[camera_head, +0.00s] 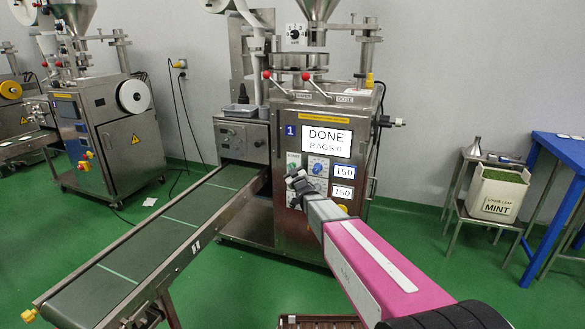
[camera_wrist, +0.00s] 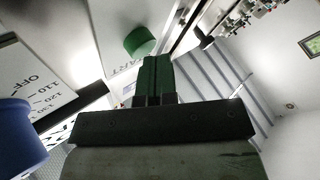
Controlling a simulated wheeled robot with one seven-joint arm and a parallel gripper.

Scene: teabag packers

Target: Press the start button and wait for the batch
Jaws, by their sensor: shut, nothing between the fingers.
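The packing machine (camera_head: 290,230) in the centre has a lit screen (camera_head: 326,140) reading "DONE" and "BAGS 0". The green start button (camera_wrist: 140,40) shows in the wrist view, beside a partly hidden label ending in "ART". In the head view its spot is small and close to my gripper's tip. My gripper (camera_head: 292,177) is shut and empty, held at the machine's front panel. In the wrist view its closed fingers (camera_wrist: 157,62) point at the button, with their tips close to its lower edge. I cannot tell whether they touch it.
A blue knob (camera_head: 318,167) sits right of the fingertips, beside two displays reading 150 (camera_head: 344,171). Red-knobbed levers (camera_head: 310,77) stand above the screen. A green conveyor (camera_head: 150,240) runs to the front left. A mint bin (camera_head: 496,194) stands at right.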

